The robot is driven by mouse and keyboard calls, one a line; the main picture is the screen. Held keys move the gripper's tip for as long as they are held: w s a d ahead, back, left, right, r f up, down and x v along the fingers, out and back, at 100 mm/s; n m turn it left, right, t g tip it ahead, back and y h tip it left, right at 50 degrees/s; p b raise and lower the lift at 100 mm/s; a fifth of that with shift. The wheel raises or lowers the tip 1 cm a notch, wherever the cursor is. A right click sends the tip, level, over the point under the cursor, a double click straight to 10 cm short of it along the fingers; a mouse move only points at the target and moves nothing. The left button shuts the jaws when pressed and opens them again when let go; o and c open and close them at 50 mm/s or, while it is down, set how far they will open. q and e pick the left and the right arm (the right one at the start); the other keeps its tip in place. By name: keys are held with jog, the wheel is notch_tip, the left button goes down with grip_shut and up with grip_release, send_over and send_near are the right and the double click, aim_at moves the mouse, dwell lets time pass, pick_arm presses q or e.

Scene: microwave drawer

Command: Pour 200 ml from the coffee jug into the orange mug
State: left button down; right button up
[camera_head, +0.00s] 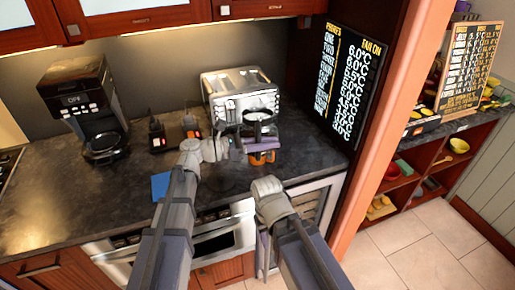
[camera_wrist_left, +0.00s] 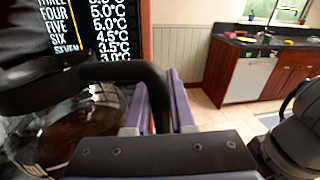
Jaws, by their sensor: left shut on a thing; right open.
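The coffee jug (camera_head: 259,118), glass with a black rim and handle, is held above the counter in front of the toaster. My left gripper (camera_head: 243,144) is shut on its black handle. The left wrist view shows the purple fingers around the handle (camera_wrist_left: 110,72) and dark coffee inside the glass jug (camera_wrist_left: 75,142). The orange mug (camera_head: 262,158) shows just below the jug and gripper, partly hidden. I cannot make out any stream of coffee. My right gripper (camera_head: 267,185) is lower, near the counter's front edge, open; its fingers are hard to see.
A black coffee machine (camera_head: 82,105) stands at the left. A silver toaster (camera_head: 238,92) is behind the jug. A price board (camera_head: 345,80) stands at the right.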

pick_arm(q)
jog(key=shift+s+f+m, duration=0.1)
jog(key=shift+f+m, duration=0.15)
jog(key=shift+m, duration=0.05)
jog(key=shift+s, duration=0.1)
